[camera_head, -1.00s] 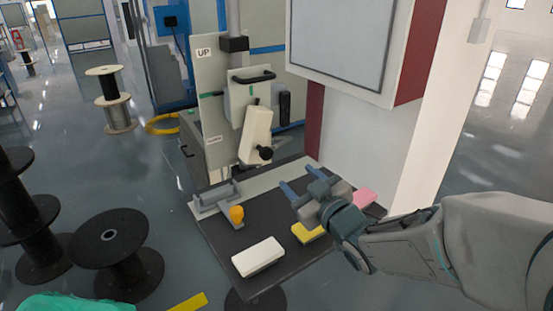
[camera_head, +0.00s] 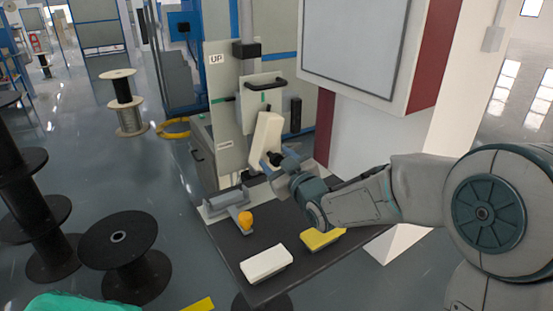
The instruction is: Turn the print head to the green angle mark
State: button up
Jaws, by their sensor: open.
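The print head (camera_head: 266,138) is a cream block on the upright plate of the machine. It is tilted, its top leaning right. A black knob (camera_head: 273,158) sticks out near its lower end. A small green mark (camera_head: 264,97) shows on the plate above the head. My gripper (camera_head: 277,163) is open at the knob, with its blue-grey fingers around or just in front of it. I cannot tell whether they touch it. The gripper hides part of the head's lower end.
The dark table holds a white block (camera_head: 266,263), a yellow block (camera_head: 321,239), a grey fixture (camera_head: 227,201) and an orange knob (camera_head: 245,219). A large cabinet (camera_head: 362,45) hangs to the upper right. Black spools (camera_head: 124,253) stand on the floor at left.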

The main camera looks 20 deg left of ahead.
jog(key=shift+w+a, duration=0.25)
grip_shut()
jog(key=b, duration=0.1)
jog(key=n+b, duration=0.1)
jog(key=b, duration=0.1)
jog(key=shift+w+d+f+n+b, duration=0.3)
jog(key=shift+w+f, duration=0.05)
jog(key=shift+f, duration=0.05)
jog(key=shift+w+d+n+b, duration=0.2)
jog(key=shift+n+b, duration=0.3)
jog(key=shift+b, duration=0.3)
jog(key=shift+w+d+r+n, duration=0.15)
jog(key=shift+r+n, duration=0.1)
jog(key=shift+n, duration=0.05)
grip_release()
